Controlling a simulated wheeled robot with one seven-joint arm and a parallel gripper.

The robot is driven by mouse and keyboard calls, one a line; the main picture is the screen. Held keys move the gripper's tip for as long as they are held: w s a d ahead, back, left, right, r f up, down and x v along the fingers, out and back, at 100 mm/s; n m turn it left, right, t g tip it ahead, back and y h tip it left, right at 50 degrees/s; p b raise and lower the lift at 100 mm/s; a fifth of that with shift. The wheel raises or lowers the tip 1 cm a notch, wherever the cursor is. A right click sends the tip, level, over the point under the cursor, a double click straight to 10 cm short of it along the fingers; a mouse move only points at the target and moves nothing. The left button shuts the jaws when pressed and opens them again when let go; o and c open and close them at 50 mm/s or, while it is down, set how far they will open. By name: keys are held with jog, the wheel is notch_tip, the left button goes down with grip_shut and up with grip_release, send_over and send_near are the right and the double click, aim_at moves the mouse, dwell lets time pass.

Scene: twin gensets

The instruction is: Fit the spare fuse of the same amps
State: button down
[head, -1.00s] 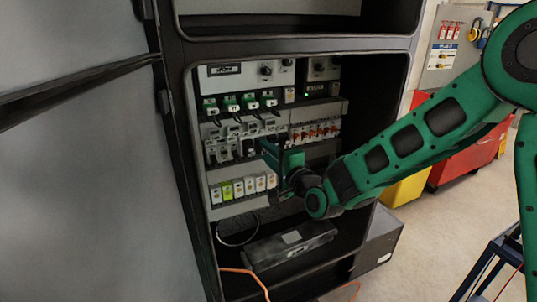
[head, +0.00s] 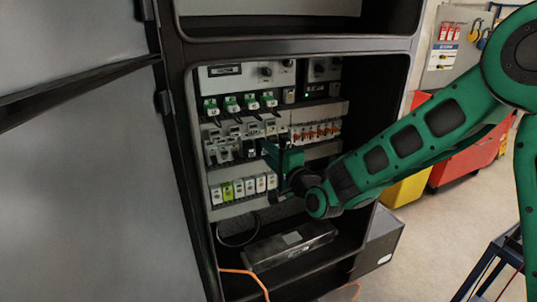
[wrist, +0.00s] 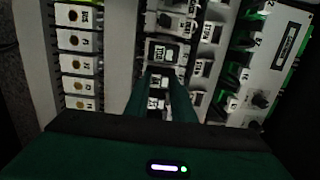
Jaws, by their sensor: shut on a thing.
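My gripper (head: 268,152) is inside the open cabinet, in front of the right end of the lower row of fuse holders (head: 222,153). In the wrist view its two green fingers (wrist: 160,100) are shut on a small dark piece with white labels (wrist: 157,103), which looks like a fuse holder. Whether this piece is seated in the row cannot be told. Another dark holder with a white label (wrist: 166,52) sits just beyond the fingertips. Amp markings are too small to read, and I cannot make out a loose spare fuse.
A row of white and green modules (head: 225,191) runs below, and green plugs with cables (head: 230,104) above. Orange-and-white breakers (head: 315,132) stand close to the right of the gripper. A dark box (head: 290,245) lies on the cabinet floor. The grey door (head: 80,180) stands at left.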

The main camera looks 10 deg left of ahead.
jog(key=shift+w, duration=0.1)
jog(key=c, duration=1.4)
grip_release()
